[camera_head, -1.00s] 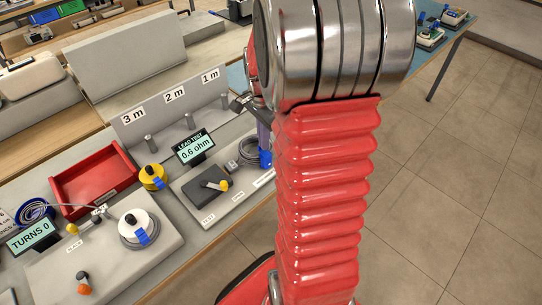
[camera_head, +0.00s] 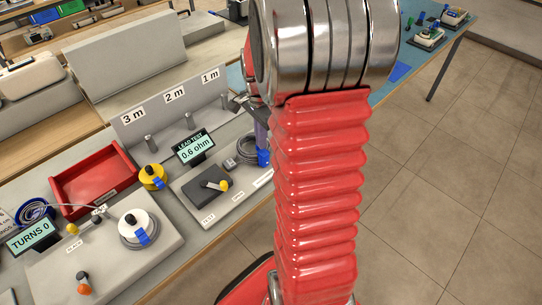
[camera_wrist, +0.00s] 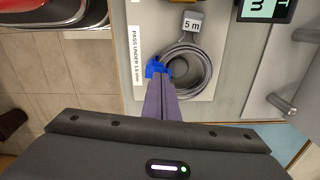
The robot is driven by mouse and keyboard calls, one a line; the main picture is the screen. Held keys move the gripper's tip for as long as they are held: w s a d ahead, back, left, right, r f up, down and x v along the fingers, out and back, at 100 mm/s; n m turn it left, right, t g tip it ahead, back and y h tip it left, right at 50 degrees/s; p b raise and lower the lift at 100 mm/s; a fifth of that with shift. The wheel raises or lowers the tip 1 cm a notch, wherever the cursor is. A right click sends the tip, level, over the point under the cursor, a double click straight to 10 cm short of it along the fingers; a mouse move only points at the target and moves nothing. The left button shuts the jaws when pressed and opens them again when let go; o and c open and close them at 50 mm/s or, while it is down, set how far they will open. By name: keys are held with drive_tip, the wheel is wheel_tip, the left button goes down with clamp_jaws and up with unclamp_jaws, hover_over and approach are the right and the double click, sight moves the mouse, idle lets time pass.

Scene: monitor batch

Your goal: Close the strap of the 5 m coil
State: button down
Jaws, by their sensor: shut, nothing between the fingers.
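In the head view the coil (camera_head: 244,150) is partly hidden behind my arm. Its blue strap (camera_wrist: 154,67) sits at the coil's left side; the strap also shows in the head view (camera_head: 263,158). My gripper (camera_wrist: 160,80) has its purple fingers together and empty, with the tips at the strap, touching or just above it. The fingers cover part of the strap, so I cannot tell whether it is closed.
The lead test display (camera_head: 195,148) reads 0.6 ohm beside the coil. A rack with pegs marked 1 m, 2 m and 3 m (camera_head: 175,118) stands behind. A red tray (camera_head: 95,182), a yellow spool (camera_head: 152,178) and a white-topped coil station (camera_head: 138,226) are to the left.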

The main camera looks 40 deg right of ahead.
drive_tip(key=shift+r, duration=0.1)
drive_tip(key=shift+r, duration=2.9)
drive_tip(key=s+a+r+n+t, duration=0.2)
drive_tip(key=s+a+r+n, duration=0.1)
drive_tip(key=a+n, duration=0.3)
drive_tip(key=s+a+r+n+t, duration=0.1)
drive_tip(key=s+a+r+n, duration=0.2)
drive_tip(key=a, duration=0.7)
drive_tip(key=s+a+r+n+t, duration=0.2)
drive_tip(key=s+a+r+n, duration=0.2)
drive_tip(key=s+a+n, duration=0.2)
drive_tip(key=a+n, duration=0.2)
drive_tip(key=n, duration=0.2)
drive_tip(key=shift+t, duration=0.3)
drive_tip(key=shift+s, duration=0.1)
